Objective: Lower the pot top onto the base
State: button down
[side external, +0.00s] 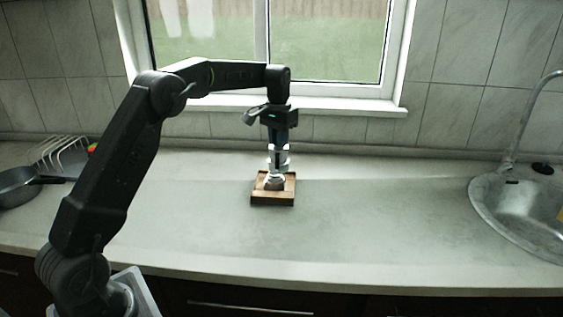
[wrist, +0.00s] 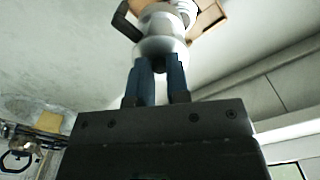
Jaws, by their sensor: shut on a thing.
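My gripper (side external: 278,147) points down over the wooden board and is shut on the pot top (side external: 279,158), a pale, shiny piece. In the wrist view the blue fingers of my gripper (wrist: 160,66) close on a dark knob of the grey, rounded pot top (wrist: 160,47). The pot base (side external: 274,182) is small and pale and stands on the wooden board (side external: 287,201) below the top. In the wrist view the top largely hides the base. I cannot tell whether top and base touch.
The wooden board also shows in the wrist view (wrist: 208,18). A dark pan (side external: 17,187) and a wire rack (side external: 62,152) stand at the far left. A sink (side external: 500,215) with a tap is at the right. The counter around the board is clear.

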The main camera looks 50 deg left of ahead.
aim_at(274, 151)
jog(key=shift+w+a+f, duration=0.25)
jog(key=shift+a+f, duration=0.45)
jog(key=shift+a, duration=0.15)
jog(key=shift+w+a+f, duration=0.25)
jog(key=shift+a+f, duration=0.45)
jog(key=shift+a, duration=0.15)
jog(key=shift+f, duration=1.6)
dwell(0.7)
jog(key=c, duration=1)
grip_release()
jog(key=shift+r, duration=6.95)
